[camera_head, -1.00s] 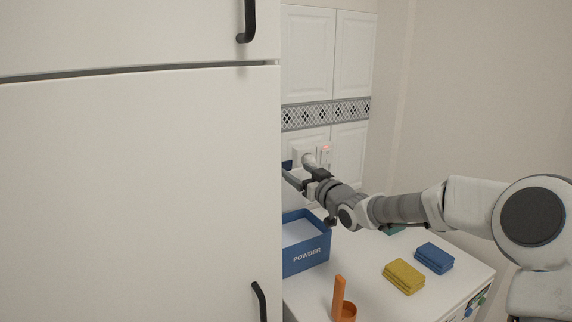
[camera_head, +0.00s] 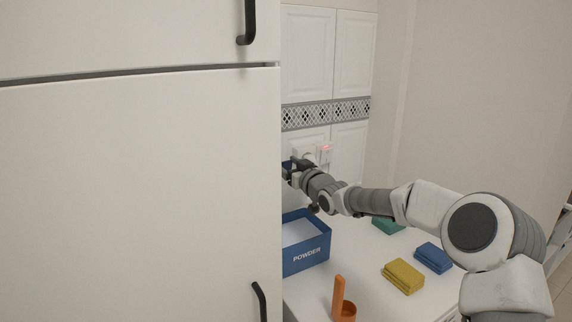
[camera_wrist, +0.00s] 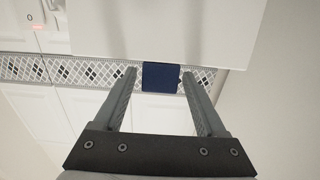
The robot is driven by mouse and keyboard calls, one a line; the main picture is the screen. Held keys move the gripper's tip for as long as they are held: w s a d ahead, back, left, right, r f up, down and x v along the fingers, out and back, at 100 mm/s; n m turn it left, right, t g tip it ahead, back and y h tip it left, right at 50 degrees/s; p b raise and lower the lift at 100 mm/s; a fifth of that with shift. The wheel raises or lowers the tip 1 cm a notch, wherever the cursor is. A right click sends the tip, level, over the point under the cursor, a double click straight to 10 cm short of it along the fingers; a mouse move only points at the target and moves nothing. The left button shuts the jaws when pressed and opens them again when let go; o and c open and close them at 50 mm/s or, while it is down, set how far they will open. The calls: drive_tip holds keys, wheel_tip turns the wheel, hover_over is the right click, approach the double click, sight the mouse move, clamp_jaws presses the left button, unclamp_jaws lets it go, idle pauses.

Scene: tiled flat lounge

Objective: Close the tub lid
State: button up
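The tub is a blue box marked POWDER (camera_head: 306,248) on the white counter, partly cut off by the fridge edge. Its top is open and pale contents show inside. A dark blue piece (camera_head: 286,168), which looks like part of the lid, shows above the tub at the fridge edge. My gripper (camera_head: 289,172) is beside that piece, higher than the tub. In the wrist view my gripper (camera_wrist: 158,74) has its fingers spread. A dark blue tab (camera_wrist: 160,77) shows between the fingertips, at the edge of a white panel; I cannot tell whether they touch.
The tall white fridge (camera_head: 140,190) fills the left and hides the area behind it. On the counter (camera_head: 385,300) are an orange scoop (camera_head: 340,298), yellow cloths (camera_head: 403,276), blue cloths (camera_head: 433,258) and a green item (camera_head: 388,226). White cupboards stand behind.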

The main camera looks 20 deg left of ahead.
clamp_jaws()
idle(1.2)
